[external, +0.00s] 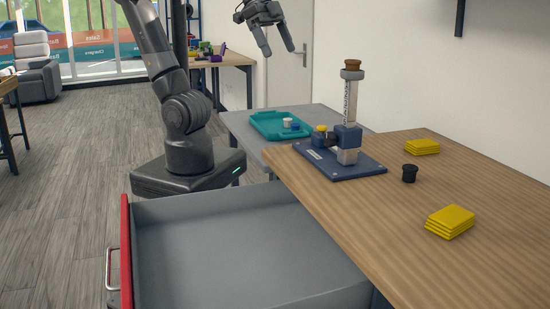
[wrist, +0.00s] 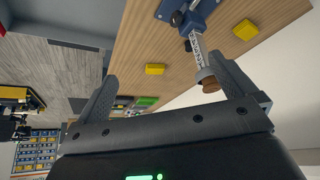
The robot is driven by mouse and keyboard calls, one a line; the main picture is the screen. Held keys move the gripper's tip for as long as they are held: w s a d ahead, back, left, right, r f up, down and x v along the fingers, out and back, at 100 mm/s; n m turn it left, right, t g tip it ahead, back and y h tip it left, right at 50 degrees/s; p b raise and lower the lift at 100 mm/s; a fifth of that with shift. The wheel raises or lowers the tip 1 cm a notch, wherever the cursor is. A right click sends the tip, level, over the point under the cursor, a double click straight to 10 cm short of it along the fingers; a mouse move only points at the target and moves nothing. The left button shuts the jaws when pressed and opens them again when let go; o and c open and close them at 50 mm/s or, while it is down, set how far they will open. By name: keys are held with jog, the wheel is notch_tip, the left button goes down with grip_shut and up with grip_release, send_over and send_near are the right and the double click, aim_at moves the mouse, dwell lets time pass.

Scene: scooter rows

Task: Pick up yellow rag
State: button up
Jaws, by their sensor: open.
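Two folded yellow rags lie flat on the wooden worktop in the external view. One yellow rag (external: 450,222) is nearer the camera, and the other yellow rag (external: 422,147) lies farther back by the wall. The wrist view shows two yellow pieces, a yellow rag (wrist: 155,69) between my fingers in the picture and another (wrist: 245,29) at upper right. I cannot tell which is which. My gripper (external: 279,50) is open and empty, raised high behind the worktop, well apart from both rags. Its spread fingers also show in the wrist view (wrist: 163,68).
A blue-based stand with a tall column (external: 351,100) rises from the worktop (external: 350,215) left of the rags. A small black cup (external: 410,173) sits between them. A teal tray (external: 268,124) is on the grey table. An open grey drawer (external: 230,250) juts out in front.

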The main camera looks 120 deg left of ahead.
jog(key=w+d+r+m, duration=0.1)
jog(key=w+d+r, duration=0.15)
jog(key=w, duration=0.65)
jog(key=m+g+h, duration=0.2)
jog(key=m, duration=0.3)
send_over(451, 214)
jog(key=s+a, duration=0.2)
jog(key=s, duration=0.1)
jog(key=f, duration=2.7)
jog(key=shift+w+d, duration=0.1)
jog(key=shift+d, duration=0.15)
jog(key=shift+w+x, duration=0.2)
jog(key=shift+x, duration=1.25)
jog(key=shift+w+x, duration=0.2)
jog(key=shift+x, duration=1.3)
jog(key=shift+d+r, duration=0.1)
jog(key=shift+r, duration=0.1)
jog(key=shift+c, duration=0.4)
